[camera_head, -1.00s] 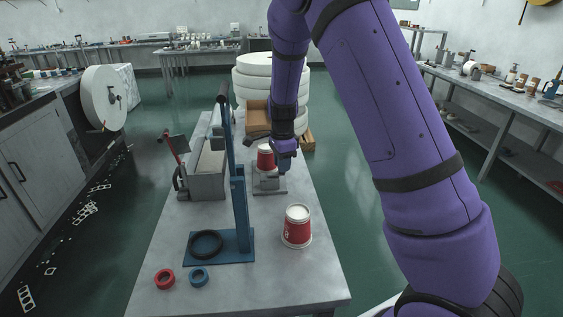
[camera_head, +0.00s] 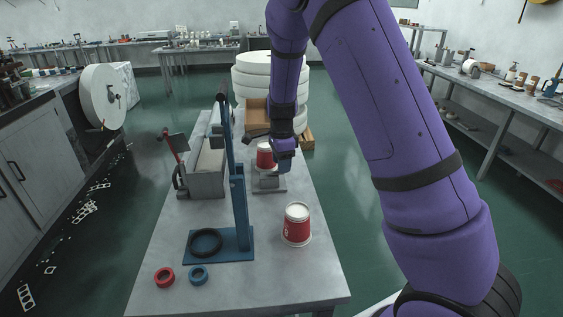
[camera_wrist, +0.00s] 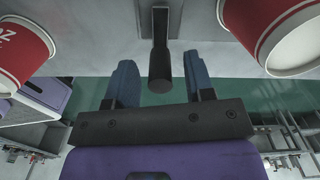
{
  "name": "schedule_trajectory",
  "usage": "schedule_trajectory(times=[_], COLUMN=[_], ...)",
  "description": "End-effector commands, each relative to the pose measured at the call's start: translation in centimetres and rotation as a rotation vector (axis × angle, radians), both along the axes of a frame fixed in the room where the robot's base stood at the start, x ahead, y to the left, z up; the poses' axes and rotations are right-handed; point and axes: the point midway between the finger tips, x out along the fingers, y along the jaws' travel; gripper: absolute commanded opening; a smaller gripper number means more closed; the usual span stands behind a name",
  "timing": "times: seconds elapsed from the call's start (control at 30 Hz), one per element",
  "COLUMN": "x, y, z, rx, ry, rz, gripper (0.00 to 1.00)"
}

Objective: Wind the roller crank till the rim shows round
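In the head view a red-and-white paper cup (camera_head: 266,156) is at the small grey roller fixture (camera_head: 268,183) in the middle of the bench. My gripper (camera_head: 284,164) is beside it, partly covering the fixture. In the wrist view the black crank handle (camera_wrist: 160,65) stands between the two blue fingers of my gripper (camera_wrist: 158,58). A gap shows on both sides of the handle, so the fingers are open around it. A red cup shows at the upper left (camera_wrist: 18,55) and another at the upper right (camera_wrist: 270,30). The roundness of the rim cannot be judged.
A second red cup (camera_head: 297,226) stands nearer on the bench (camera_head: 265,285). A blue lever press (camera_head: 240,215) stands left of it, with a black ring, a red ring (camera_head: 164,278) and a blue ring (camera_head: 198,275). A grey box fixture (camera_head: 205,180) lies behind.

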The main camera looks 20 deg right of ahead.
Motion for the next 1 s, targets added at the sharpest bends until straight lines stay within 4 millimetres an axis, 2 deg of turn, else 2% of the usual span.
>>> schedule_trajectory(times=[0.17,0.27,0.5,0.7,0.83,1.0], x=[0.0,0.1,0.1,0.1,0.0,0.0], y=[0.0,0.0,0.1,0.0,0.0,0.0], z=[0.6,1.9,6.4,9.4,10.4,10.8], rx=[0.0,0.001,0.001,0.001,0.001,0.0], ry=[-0.002,-0.003,-0.004,-0.002,-0.001,0.001], rz=[0.0,0.0,0.002,0.001,0.0,0.0], gripper=[0.48,0.48,0.48,0.48,0.48,0.48])
